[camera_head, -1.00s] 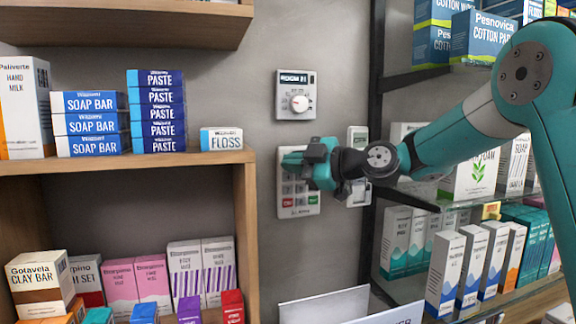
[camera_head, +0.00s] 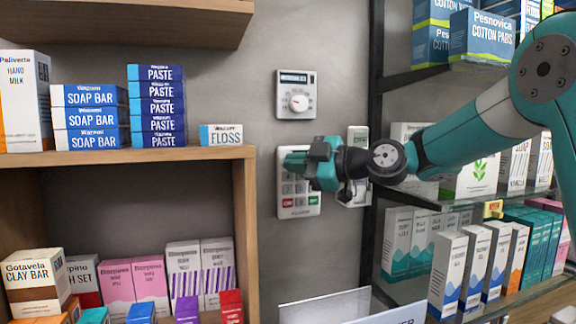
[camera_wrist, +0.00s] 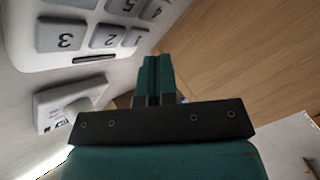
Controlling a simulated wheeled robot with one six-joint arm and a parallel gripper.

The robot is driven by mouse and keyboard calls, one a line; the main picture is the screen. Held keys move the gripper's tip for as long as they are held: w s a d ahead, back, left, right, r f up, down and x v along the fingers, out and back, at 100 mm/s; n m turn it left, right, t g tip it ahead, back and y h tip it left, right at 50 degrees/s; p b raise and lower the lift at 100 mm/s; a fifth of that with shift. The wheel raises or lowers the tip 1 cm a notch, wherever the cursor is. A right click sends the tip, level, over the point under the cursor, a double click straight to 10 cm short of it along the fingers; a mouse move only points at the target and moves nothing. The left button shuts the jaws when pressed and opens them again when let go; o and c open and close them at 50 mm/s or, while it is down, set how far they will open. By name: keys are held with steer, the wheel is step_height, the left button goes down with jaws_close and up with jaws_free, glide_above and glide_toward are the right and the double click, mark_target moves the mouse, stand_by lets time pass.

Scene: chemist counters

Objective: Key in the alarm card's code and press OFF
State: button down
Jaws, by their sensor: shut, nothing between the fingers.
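The keypad (camera_head: 300,208) is a white panel on the grey wall, with grey number keys, a red key (camera_head: 287,202) and a green key (camera_head: 313,200) low down. My gripper (camera_head: 288,160) is shut and empty in front of its upper part, hiding the top keys. In the wrist view the shut fingertips (camera_wrist: 153,62) are beside the keypad (camera_wrist: 115,57), whose keys 3 (camera_wrist: 65,36), 2 and 1 show upside down. I cannot tell whether the fingers touch it. No code is readable; I cannot tell which item is the alarm card.
A wooden shelf with boxes (camera_head: 244,210) stands left, glass shelves right. A white sign (camera_head: 330,306) stands low in front.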

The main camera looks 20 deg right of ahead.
steer(key=s+b, duration=0.4)
steer(key=s, duration=0.1)
stand_by(0.4)
stand_by(2.1)
